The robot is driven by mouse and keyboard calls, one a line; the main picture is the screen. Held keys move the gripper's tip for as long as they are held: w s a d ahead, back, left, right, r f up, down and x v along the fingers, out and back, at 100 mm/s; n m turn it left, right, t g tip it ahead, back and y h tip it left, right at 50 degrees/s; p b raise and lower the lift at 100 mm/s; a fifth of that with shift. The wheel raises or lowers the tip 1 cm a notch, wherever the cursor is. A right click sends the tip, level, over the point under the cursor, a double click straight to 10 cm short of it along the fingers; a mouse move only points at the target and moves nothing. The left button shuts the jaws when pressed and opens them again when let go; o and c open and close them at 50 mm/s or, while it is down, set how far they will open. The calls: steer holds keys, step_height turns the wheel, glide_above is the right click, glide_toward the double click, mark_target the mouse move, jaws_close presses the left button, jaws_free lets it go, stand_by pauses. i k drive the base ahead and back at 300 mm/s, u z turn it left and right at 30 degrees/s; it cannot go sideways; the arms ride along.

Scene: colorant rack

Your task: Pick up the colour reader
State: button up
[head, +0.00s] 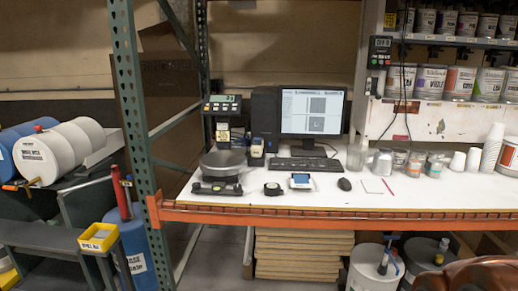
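A small flat device with a lit blue screen (301,180) lies on the white bench top (430,199), in front of the keyboard; it looks like the colour reader, though its markings are too small to read. A small black puck-like device (272,188) lies just left of it. A handheld device with a yellowish face (257,149) stands farther back, beside the computer. My gripper is not in view, and nothing is seen touching these devices.
A scale (222,166) stands left of the devices, with a monitor (312,112) and keyboard (301,164) behind. A mouse (344,184) lies to the right. An orange beam (330,217) edges the bench front; a green upright (133,110) stands left. Paper cups (493,147) stand right.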

mark_target(257, 147)
steer(key=u, duration=0.4)
steer(key=k, duration=0.45)
steer(key=u, duration=1.55)
steer(key=i, duration=1.3)
steer(key=z, duration=0.65)
steer(key=i, duration=0.85)
steer(key=z, duration=0.65)
